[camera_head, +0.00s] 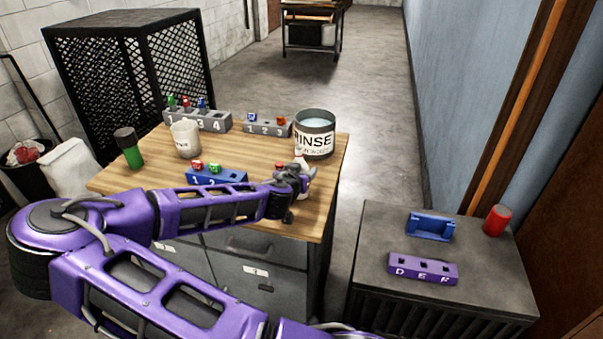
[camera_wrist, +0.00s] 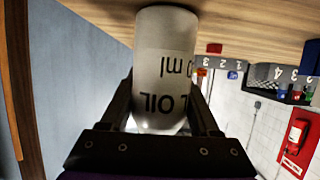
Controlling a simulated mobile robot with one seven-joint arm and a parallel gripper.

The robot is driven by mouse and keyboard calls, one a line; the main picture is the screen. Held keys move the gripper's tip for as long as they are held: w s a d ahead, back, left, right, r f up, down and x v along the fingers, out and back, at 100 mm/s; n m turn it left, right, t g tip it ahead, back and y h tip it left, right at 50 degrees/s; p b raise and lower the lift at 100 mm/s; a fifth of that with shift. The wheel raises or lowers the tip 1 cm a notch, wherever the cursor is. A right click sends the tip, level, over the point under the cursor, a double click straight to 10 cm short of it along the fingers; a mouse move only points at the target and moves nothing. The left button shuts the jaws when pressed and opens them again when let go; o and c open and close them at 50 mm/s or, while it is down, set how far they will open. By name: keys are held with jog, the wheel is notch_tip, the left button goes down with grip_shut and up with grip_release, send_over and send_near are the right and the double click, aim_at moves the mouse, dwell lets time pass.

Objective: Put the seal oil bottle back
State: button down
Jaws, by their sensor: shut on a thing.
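The seal oil bottle (camera_wrist: 165,75) is a pale cylinder with dark print, "OIL" and "ml", inverted in the wrist view. My gripper (camera_wrist: 165,115) is shut on it, with one dark finger on each side. In the head view my gripper (camera_head: 290,182) is over the front right part of the wooden table, and a small pale part of the bottle (camera_head: 303,168) shows beside it. The rest of the bottle is hidden there by the gripper. I cannot tell whether its base touches the table.
The wooden table (camera_head: 125,178) bears a blue rack (camera_head: 232,177), two grey numbered racks, a white cup (camera_head: 185,138), a green bottle (camera_head: 130,150) and the RINSE pot (camera_head: 314,135). The right cabinet (camera_head: 375,270) bears a blue holder (camera_head: 430,228), a purple rack (camera_head: 422,270) and a red cylinder (camera_head: 496,221).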

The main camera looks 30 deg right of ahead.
jog(key=shift+c, duration=0.6)
grip_release()
jog(key=shift+f, duration=0.1)
jog(key=p+v, duration=0.1)
jog(key=v, duration=1.1)
